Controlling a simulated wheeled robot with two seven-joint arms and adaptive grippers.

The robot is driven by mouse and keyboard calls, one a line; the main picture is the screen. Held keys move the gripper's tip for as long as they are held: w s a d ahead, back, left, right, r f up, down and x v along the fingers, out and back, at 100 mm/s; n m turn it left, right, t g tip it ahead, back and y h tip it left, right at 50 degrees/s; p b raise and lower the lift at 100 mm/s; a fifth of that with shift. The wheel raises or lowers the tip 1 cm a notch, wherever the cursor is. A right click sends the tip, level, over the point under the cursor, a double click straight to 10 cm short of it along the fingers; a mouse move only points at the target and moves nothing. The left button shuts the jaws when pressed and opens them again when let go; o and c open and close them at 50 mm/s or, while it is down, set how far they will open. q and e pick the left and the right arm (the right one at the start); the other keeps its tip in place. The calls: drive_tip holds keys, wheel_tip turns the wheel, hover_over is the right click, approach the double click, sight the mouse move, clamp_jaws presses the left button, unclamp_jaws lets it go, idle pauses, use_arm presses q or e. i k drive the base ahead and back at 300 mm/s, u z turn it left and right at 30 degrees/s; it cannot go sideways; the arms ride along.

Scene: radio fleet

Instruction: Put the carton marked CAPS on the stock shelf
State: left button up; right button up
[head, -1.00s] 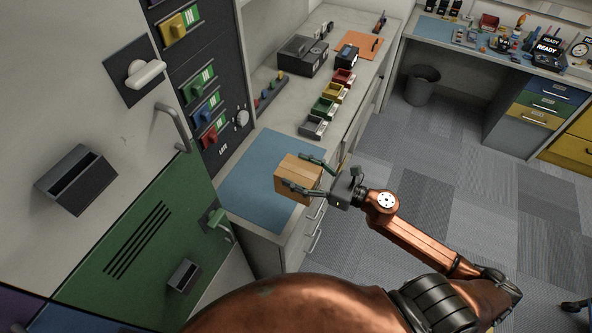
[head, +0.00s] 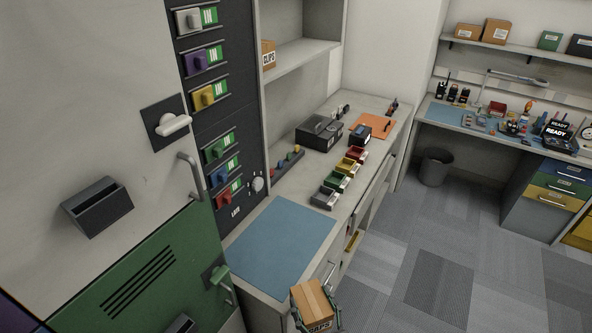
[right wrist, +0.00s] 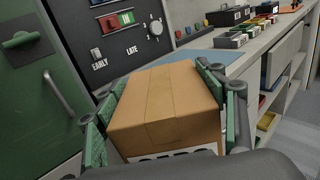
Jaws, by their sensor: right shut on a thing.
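The brown carton marked CAPS (head: 311,298) is at the bottom of the head view, held just off the counter's front edge. My right gripper (head: 317,314) is shut on it, with a finger on each side. In the right wrist view the carton (right wrist: 165,100) fills the middle between the green finger pads, and its label is partly hidden at the lower edge. A pale wall shelf (head: 302,56) above the counter bears a carton labelled CLIPS (head: 268,55) at its left end. I cannot tell whether this is the stock shelf. My left gripper is not in view.
A blue mat (head: 280,243) lies bare on the counter. Small coloured bins (head: 338,181) and a dark box (head: 318,132) stand behind it. A dark panel and green door (head: 150,280) border the left. Another shelf (head: 520,48) with cartons hangs far right.

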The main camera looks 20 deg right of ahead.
sight(297, 54)
drive_tip(key=k, duration=0.7)
drive_tip(key=z, duration=1.8)
drive_tip(key=i, duration=6.1)
drive_tip(key=u, duration=3.1)
